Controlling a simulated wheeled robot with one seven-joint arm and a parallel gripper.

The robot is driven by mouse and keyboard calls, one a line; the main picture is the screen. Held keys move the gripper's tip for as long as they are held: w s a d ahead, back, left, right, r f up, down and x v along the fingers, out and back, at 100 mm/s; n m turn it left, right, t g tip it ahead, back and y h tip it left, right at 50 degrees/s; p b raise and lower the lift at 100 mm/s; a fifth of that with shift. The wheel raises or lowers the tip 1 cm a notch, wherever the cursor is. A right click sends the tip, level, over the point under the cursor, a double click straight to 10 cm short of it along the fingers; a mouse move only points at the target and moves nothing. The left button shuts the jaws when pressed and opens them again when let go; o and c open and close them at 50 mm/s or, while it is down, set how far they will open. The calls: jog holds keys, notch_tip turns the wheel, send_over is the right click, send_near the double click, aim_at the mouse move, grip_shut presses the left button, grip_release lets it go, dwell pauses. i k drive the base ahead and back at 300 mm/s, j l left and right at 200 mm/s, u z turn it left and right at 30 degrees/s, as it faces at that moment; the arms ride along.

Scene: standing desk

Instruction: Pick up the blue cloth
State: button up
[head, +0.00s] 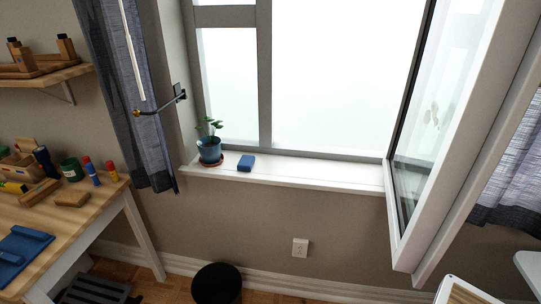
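A small folded dark-blue item (246,162), which looks like the blue cloth, lies on the white windowsill (310,177), just right of a potted plant (210,148). A larger flat blue item (24,247) with a raised bar lies at the front of the wooden desk (85,222) at the left; I cannot tell whether it is cloth. My gripper is not in view, so its state and what it holds are hidden.
A window sash (440,140) swings open into the room at the right. Blue-grey curtains (125,90) hang left of the window. A black round object (216,284) stands on the floor below the sill. The sill right of the folded item is clear.

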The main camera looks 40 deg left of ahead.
aim_at(246, 163)
jog(key=k+l+u, duration=0.1)
jog(key=u, duration=0.9)
jog(key=i+u, duration=0.1)
jog(key=u, duration=0.95)
